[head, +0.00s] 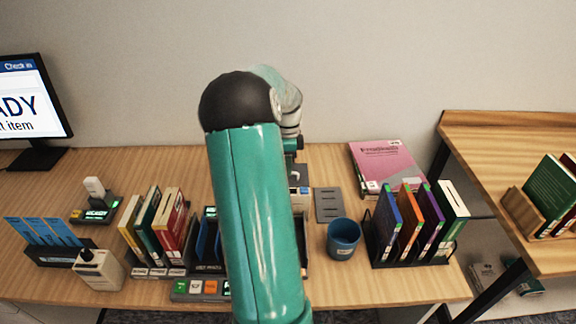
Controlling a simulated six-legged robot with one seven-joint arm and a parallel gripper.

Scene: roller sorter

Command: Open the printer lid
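My teal arm rises through the middle of the head view and covers much of the desk behind it.
A blue cup (343,238) and a grey flat plate (328,205) are right of my arm. Books stand in a black rack (412,262); pink books (385,165) lie behind. More books (158,225), a white-handled device (95,203) and a monitor (35,105) are left.

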